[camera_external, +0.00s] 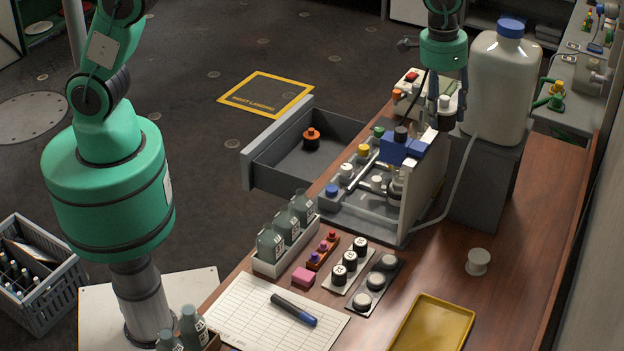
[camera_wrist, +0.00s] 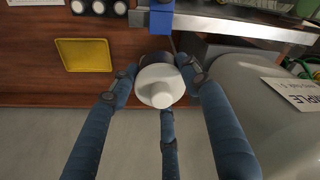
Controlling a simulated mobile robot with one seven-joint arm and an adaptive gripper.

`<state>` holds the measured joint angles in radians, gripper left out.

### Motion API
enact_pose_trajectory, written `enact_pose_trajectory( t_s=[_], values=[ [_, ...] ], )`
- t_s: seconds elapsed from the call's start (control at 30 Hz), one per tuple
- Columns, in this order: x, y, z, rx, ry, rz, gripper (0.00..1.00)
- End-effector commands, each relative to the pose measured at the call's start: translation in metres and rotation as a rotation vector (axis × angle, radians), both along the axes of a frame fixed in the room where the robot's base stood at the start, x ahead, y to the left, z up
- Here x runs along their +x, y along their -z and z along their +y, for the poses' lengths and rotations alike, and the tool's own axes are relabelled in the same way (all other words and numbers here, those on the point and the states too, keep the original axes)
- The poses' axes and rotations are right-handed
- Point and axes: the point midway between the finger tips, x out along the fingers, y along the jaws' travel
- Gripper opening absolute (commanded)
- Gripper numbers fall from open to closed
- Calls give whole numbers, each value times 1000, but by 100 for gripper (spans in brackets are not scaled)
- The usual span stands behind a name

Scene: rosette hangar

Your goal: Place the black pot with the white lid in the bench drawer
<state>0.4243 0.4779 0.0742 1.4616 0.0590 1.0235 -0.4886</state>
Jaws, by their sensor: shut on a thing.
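The black pot with the white lid (camera_wrist: 160,86) is held between the blue fingers of my gripper (camera_wrist: 160,92); its white lid faces the wrist camera and its dark body shows only at the far edge. The bench drawer (camera_external: 278,182) is pulled open on the far left side of the bench, to the left of my gripper. A black pot with an orange lid (camera_external: 311,140) stands inside it.
The large white bottle (camera_external: 500,90) is close on the right. A yellow tray (camera_external: 432,325), a white spool (camera_external: 478,262) and several pots occupy the bench.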

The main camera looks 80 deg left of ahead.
Motion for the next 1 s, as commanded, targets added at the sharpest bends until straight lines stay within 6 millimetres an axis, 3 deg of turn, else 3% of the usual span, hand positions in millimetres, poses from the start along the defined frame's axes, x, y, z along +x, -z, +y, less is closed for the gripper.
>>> enact_pose_trajectory(
  t_s=[0.1,0.47,0.73,1.0],
  values=[
    [11,1,49,0,-87,1,20],
    [23,-2,188,-1,-340,4,20],
    [15,-3,290,-2,-529,6,20],
    [-6,-2,388,-2,-720,9,20]
  ],
)
